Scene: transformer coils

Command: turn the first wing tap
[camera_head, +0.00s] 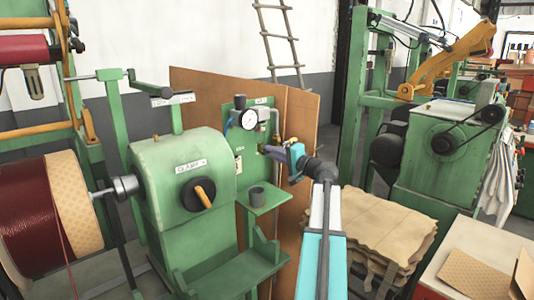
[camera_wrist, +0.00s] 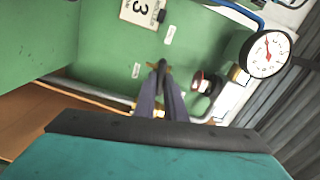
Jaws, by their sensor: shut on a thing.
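My gripper (camera_head: 268,150) reaches from the right to the green panel (camera_head: 233,145) in the head view. In the head view the tap is too small and covered to make out. A round white pressure gauge (camera_wrist: 267,54) with a red needle also shows in the wrist view; it is above my gripper in the head view (camera_head: 249,119).
A small shelf (camera_head: 268,201) with a grey cup (camera_head: 256,194) juts out below. The green winding machine (camera_head: 180,170) stands left, stacked sacks (camera_head: 385,225) right.

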